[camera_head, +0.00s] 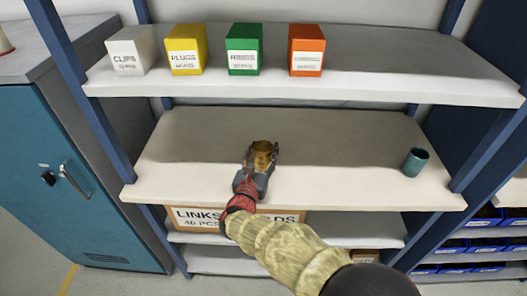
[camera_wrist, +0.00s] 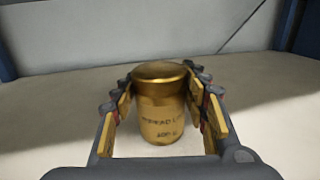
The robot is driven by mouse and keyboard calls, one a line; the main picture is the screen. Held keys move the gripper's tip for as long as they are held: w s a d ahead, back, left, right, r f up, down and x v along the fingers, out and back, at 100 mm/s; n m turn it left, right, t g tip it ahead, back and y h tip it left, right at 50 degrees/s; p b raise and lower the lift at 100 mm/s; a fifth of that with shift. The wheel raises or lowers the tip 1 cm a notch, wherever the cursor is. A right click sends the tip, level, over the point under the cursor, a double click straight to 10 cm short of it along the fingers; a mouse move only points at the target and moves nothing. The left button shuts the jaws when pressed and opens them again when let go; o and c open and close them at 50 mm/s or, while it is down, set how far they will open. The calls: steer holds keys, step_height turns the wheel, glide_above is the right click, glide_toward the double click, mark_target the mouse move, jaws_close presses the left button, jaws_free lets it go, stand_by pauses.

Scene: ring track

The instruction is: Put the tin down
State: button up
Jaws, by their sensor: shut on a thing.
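The tin (camera_head: 262,148) is a gold-coloured can with dark print, seen over the middle shelf (camera_head: 330,185) in the head view. In the wrist view the tin (camera_wrist: 160,103) stands upright between the fingers. My gripper (camera_head: 258,162) is shut on it, with one finger on each side; the fingers also show in the wrist view (camera_wrist: 161,112).
A teal cup (camera_head: 415,162) stands at the right of the middle shelf. White (camera_head: 130,50), yellow (camera_head: 186,50), green (camera_head: 244,50) and orange (camera_head: 306,50) boxes stand on the upper shelf (camera_head: 400,75). Blue uprights flank the shelves. The middle shelf is clear around the tin.

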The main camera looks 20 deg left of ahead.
steer(key=o, duration=1.3)
steer(key=shift+r+p, duration=0.1)
steer(key=shift+p, duration=0.2)
steer(key=shift+s+a+r, duration=0.1)
steer(key=shift+s, duration=0.15)
steer(key=s+p, duration=0.2)
steer(key=s, duration=0.9)
steer(key=shift+s+p, duration=0.25)
steer(key=shift+p, duration=0.1)
